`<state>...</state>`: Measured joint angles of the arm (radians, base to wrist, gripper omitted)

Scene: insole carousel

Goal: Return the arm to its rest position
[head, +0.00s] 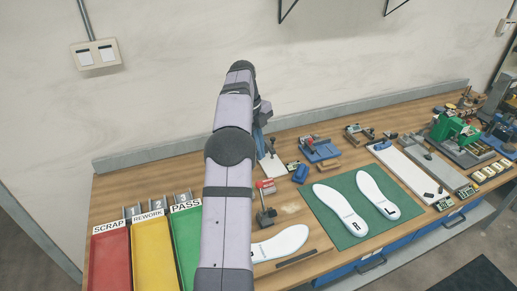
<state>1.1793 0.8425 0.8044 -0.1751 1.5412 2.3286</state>
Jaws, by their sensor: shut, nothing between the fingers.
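My arm rises from the bottom middle of the head view, bends at a dark joint and reaches up toward the wall. Its wrist end turns down behind the upper link. My gripper (259,138) is partly hidden there, above the back of the bench; it is shut, and no object shows in it. A green mat (344,232) on the bench holds two white insoles, one marked R (341,209) and one marked L (378,195). Another white insole (281,243) lies left of the mat, partly behind my arm.
Red SCRAP (110,262), yellow REWORK (153,257) and green PASS (186,245) trays stand at the left. A small stand with a red top (266,200) is beside my arm. Blue fixture (320,150), white strip (412,170) and green machine (452,128) crowd the right. The air above is clear.

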